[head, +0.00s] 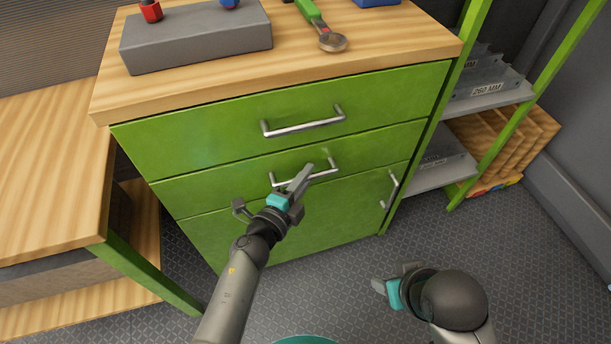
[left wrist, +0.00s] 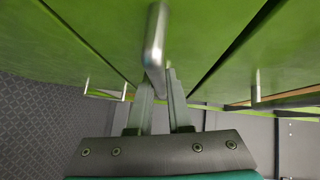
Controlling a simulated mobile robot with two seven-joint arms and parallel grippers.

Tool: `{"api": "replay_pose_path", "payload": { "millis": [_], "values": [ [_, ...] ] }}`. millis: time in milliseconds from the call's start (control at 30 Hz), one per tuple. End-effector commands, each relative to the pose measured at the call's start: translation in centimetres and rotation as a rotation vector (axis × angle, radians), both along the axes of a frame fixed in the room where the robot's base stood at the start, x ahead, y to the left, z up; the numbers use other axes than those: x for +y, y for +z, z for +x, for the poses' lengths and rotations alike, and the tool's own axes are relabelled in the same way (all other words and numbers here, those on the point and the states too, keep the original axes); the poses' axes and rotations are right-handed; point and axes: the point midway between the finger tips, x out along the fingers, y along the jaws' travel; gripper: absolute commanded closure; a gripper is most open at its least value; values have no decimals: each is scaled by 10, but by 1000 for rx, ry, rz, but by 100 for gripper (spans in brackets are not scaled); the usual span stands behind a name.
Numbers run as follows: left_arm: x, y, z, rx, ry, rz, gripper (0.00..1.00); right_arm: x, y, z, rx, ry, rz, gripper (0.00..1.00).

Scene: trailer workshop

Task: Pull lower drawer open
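The green cabinet (head: 230,215) has an upper drawer (head: 220,130), a lower drawer (head: 220,187) and a door below. The lower drawer looks flush with the front. Its silver bar handle (head: 320,175) is partly hidden by my left gripper (head: 301,180). In the left wrist view the handle (left wrist: 155,45) runs down between the two fingertips of my left gripper (left wrist: 161,85), which sit close on both sides of it. My right gripper (head: 385,287) is low at the right, away from the cabinet; its finger gap is not clear.
The upper drawer handle (head: 303,127) is just above my left gripper, and the door handle (head: 390,190) is to its right. A wooden bench (head: 50,170) stands left, green-framed shelves (head: 490,100) right. The floor (head: 340,275) in front is clear.

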Motion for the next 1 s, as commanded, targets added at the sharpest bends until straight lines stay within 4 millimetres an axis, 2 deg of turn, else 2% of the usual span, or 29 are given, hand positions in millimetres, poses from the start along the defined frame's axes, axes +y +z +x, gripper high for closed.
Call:
{"api": "replay_pose_path", "payload": {
  "millis": [33,100,1000],
  "values": [
    [0,0,0,0,0,0,93,0,0,0,0,0,0,50],
    [0,0,0,0,0,0,100,0,0,0,0,0,0,50],
    [1,0,0,0,0,1,100,0,-1,0,1,0,1,50]
  ]
}}
